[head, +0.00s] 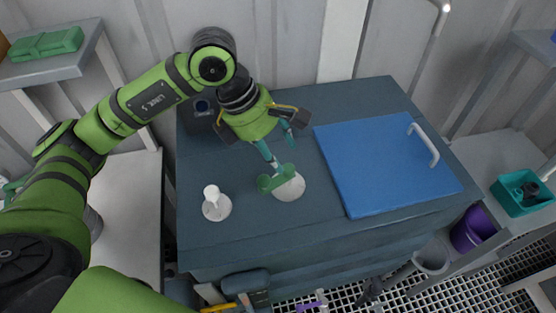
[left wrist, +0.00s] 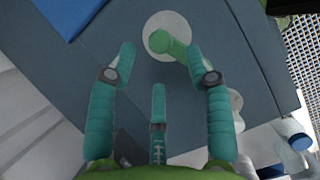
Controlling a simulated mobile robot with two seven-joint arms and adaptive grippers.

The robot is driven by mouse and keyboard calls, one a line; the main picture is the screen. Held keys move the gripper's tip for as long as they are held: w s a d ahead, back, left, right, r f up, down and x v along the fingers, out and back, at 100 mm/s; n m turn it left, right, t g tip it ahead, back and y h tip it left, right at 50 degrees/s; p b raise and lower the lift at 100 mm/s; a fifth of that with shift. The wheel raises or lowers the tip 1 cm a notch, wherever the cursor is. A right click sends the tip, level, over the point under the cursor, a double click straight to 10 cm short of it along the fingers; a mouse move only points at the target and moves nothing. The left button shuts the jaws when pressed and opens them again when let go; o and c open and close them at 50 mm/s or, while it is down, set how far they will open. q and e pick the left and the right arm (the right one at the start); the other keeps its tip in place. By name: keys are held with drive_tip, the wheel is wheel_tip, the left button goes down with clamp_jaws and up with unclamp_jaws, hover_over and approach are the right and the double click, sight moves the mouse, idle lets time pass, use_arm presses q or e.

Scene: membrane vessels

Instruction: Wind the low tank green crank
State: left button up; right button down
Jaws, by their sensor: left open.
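The low tank is a dark blue-grey box (head: 247,225) with a flat top. The green crank (head: 268,182) sits on a round white disc (head: 292,189) on that top, near the front edge. In the left wrist view the crank (left wrist: 168,43) lies on the white disc (left wrist: 160,22), close to the fingertip on the right. My left gripper (head: 280,145) is open, with teal fingers pointing down just behind the crank. Its spread fingers (left wrist: 159,62) hold nothing. Whether a finger touches the crank I cannot tell. My right gripper is in neither view.
A white knob (head: 212,200) on a pale disc stands left of the crank. A blue lid (head: 380,165) with a pale handle (head: 424,146) covers the right of the top. A teal bin (head: 517,200) and purple bucket (head: 472,230) are at the right. A green case (head: 46,44) lies upper left.

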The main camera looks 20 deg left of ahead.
sight(287, 167)
use_arm(q)
drive_tip(key=p+x, duration=0.1)
drive_tip(key=x, duration=0.3)
drive_tip(key=shift+d+f, duration=0.25)
drive_tip(key=shift+f, duration=0.4)
clamp_jaws()
